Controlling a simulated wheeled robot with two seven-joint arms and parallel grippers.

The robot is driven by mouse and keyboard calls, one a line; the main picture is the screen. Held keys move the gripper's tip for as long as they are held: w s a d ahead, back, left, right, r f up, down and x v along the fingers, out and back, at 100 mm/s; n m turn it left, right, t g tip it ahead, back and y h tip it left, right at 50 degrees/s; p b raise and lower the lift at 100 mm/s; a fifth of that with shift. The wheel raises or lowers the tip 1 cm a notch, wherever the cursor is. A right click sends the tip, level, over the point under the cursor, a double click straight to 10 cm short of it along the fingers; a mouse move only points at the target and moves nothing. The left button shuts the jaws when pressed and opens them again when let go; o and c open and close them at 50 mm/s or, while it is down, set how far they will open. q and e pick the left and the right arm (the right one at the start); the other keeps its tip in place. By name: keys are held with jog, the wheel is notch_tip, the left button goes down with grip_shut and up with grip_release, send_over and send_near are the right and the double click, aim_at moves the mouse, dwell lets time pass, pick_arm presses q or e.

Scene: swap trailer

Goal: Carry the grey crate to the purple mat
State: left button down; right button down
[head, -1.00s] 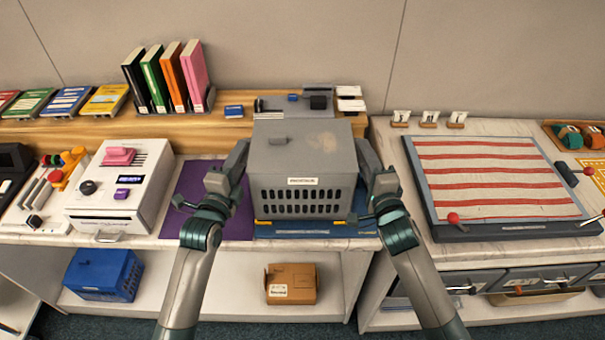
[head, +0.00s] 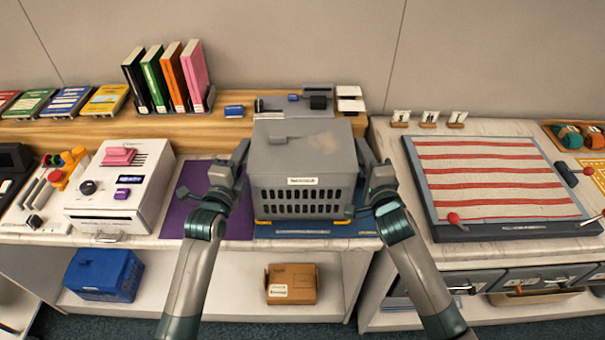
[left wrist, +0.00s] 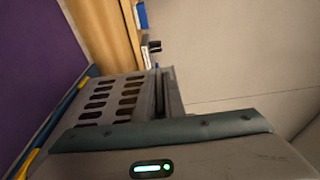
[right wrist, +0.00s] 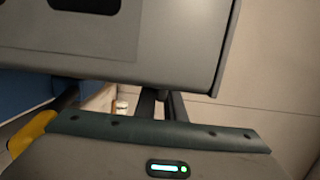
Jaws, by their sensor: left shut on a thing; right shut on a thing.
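The grey crate (head: 302,165), a lidded box with slotted sides and a white label, stands upright at or just above the blue mat (head: 315,231); I cannot tell whether it touches. My left gripper (head: 238,160) is shut on the crate's left side and my right gripper (head: 366,160) on its right side. The crate's slotted wall shows in the left wrist view (left wrist: 110,100), and its side fills the top of the right wrist view (right wrist: 130,45). The purple mat (head: 238,225) lies just left of the crate, empty, partly hidden by my left arm.
A white machine (head: 118,190) stands left of the purple mat. Books (head: 165,80) and small items (head: 293,100) stand behind on the wooden ledge. A striped board (head: 500,180) lies on the right counter. A blue crate (head: 104,275) and a cardboard box (head: 291,283) sit on the lower shelf.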

pick_arm(q)
jog(key=shift+r, duration=0.15)
pick_arm(e)
jog(key=shift+r, duration=0.15)
